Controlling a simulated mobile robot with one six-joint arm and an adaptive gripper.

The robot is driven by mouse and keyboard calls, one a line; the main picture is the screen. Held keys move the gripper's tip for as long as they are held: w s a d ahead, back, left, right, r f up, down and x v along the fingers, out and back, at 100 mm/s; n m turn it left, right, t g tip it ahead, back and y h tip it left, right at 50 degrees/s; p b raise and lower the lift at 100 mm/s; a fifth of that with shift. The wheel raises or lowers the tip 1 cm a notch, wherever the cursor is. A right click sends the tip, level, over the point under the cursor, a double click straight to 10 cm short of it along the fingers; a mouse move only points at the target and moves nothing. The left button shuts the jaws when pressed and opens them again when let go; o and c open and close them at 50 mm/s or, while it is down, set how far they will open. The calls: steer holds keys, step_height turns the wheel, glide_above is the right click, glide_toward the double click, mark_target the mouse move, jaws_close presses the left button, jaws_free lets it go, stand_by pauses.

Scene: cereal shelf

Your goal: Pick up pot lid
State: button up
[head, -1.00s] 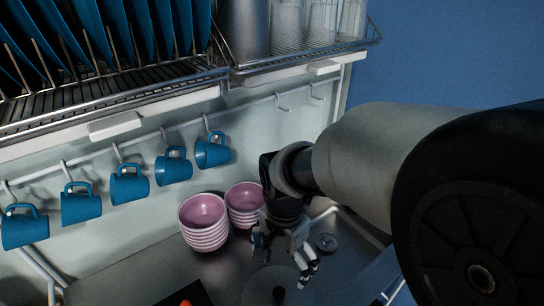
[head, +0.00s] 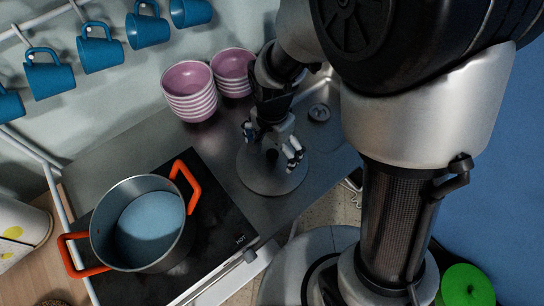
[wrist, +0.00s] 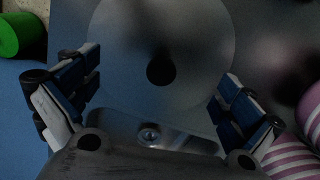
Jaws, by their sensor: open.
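The pot lid (head: 262,184) is a flat grey disc with a dark knob, lying on the metal counter between the bowls and the hob. In the wrist view the lid (wrist: 200,75) fills the upper middle, and its black knob (wrist: 160,71) lies between and beyond my fingers. My gripper (head: 271,150) is open and empty above the lid, fingers spread on both sides of the knob. It also shows in the wrist view (wrist: 155,95). The gap between the fingertips and the lid is hard to judge. In the head view my gripper hides part of the lid.
A pot with orange handles (head: 103,222) stands on the black hob (head: 237,222), left of the lid. Two stacks of pink bowls (head: 192,107) stand behind it. A sink drain (head: 319,113) is at the right. Blue mugs (head: 101,52) hang on a rail behind.

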mark_target(273, 155)
step_height(273, 155, down, 4)
steer(key=shift+w+r+b, duration=0.1)
steer(key=shift+b, duration=0.55)
steer(key=shift+c, duration=0.5)
steer(key=c, duration=0.6)
steer(key=shift+s, duration=0.2)
steer(key=c, duration=0.8)
